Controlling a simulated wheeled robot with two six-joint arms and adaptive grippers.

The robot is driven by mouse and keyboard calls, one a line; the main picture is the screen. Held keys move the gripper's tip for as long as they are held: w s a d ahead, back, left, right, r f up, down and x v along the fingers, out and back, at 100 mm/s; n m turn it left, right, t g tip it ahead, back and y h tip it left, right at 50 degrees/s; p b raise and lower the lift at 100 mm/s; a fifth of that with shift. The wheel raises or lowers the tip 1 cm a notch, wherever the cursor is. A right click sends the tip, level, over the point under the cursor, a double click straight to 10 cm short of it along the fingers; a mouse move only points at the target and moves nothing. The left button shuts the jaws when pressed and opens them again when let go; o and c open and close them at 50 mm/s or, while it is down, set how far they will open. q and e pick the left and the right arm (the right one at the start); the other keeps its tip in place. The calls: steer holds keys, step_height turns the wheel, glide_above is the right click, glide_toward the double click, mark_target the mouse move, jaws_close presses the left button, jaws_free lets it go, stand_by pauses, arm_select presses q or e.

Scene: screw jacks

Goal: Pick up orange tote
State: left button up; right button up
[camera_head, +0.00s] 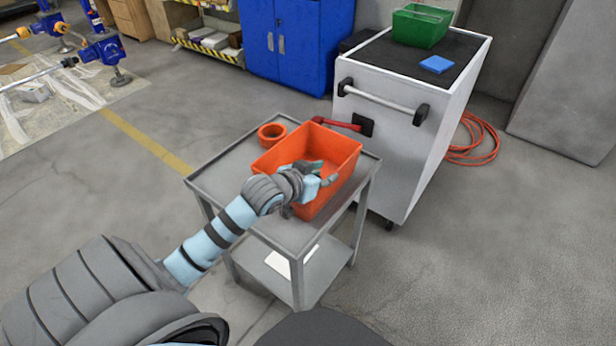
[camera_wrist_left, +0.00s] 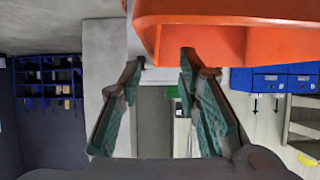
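The orange tote (camera_head: 335,150) stands upright on the grey cart (camera_head: 222,190), its open top facing up. My left arm reaches in from the lower left. My left gripper (camera_head: 318,174) is at the tote's near side and covers part of its near wall. In the left wrist view, the two fingers of my left gripper (camera_wrist_left: 158,62) are spread apart, with nothing visible held between them. The tote also fills the top right there (camera_wrist_left: 235,45), and the fingertips reach its edge. I cannot tell whether they touch it. My right gripper is not seen.
A roll of orange tape (camera_head: 271,133) lies on the cart behind the tote. A red hose (camera_head: 480,140) lies on the floor.

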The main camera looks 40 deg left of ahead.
arm_select(q)
steer(key=w+f, duration=0.1)
steer(key=w+f+b, duration=0.2)
steer(key=shift+w+d, duration=0.25)
steer(key=shift+d, duration=0.05)
steer(key=shift+w+f, duration=0.1)
steer(key=shift+w, duration=0.2)
jaws_close()
steer(key=shift+r, duration=0.2)
